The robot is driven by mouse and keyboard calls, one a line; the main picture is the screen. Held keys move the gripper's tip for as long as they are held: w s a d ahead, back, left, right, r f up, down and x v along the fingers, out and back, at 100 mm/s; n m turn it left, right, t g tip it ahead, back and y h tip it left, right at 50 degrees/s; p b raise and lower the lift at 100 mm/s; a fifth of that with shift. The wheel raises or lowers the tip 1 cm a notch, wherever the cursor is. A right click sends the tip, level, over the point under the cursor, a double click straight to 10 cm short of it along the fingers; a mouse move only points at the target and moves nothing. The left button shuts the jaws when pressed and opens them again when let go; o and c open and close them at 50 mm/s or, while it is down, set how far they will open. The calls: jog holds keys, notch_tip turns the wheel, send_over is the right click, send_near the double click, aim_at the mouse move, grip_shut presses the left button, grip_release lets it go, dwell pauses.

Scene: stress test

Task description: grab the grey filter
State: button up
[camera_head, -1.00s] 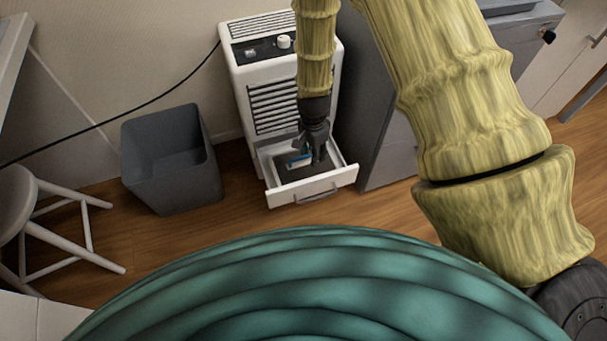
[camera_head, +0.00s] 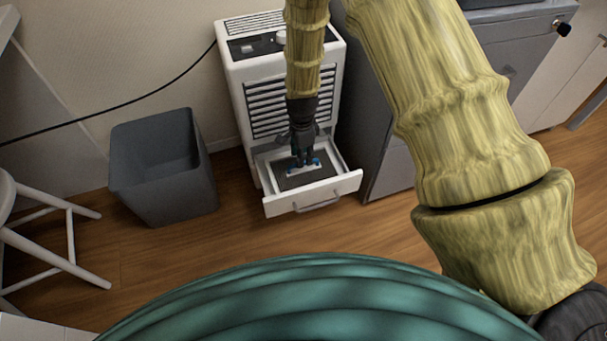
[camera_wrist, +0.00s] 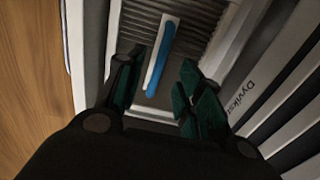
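The grey filter (camera_head: 296,181) lies flat in the pulled-out white drawer (camera_head: 330,190) at the bottom of a white appliance (camera_head: 240,70). In the wrist view the filter (camera_wrist: 187,45) has a ribbed grey face and a raised blue-and-white bar (camera_wrist: 160,58), apparently its handle. My gripper (camera_head: 303,160) points down into the drawer, over the bar. In the wrist view my gripper (camera_wrist: 162,66) is open, its two dark green fingers apart, with the bar running up between them. It is not clear whether either finger touches the bar; in the head view the gripper partly covers it.
A grey bin (camera_head: 165,170) stands left of the appliance, and a white stool (camera_head: 45,225) is farther left. A grey cabinet (camera_head: 385,150) stands close on the right. A black cable (camera_head: 110,115) runs along the wall. The wooden floor before the drawer is clear.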

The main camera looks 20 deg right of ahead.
aim_at(303, 169)
jog(key=shift+d+f+b, duration=0.15)
jog(key=shift+f+b, duration=0.65)
jog(key=shift+f, duration=0.55)
jog(key=shift+d+f+b, duration=0.1)
jog(key=shift+f+b, duration=0.7)
jog(key=shift+f, duration=0.55)
jog(key=shift+r, duration=0.1)
grip_shut()
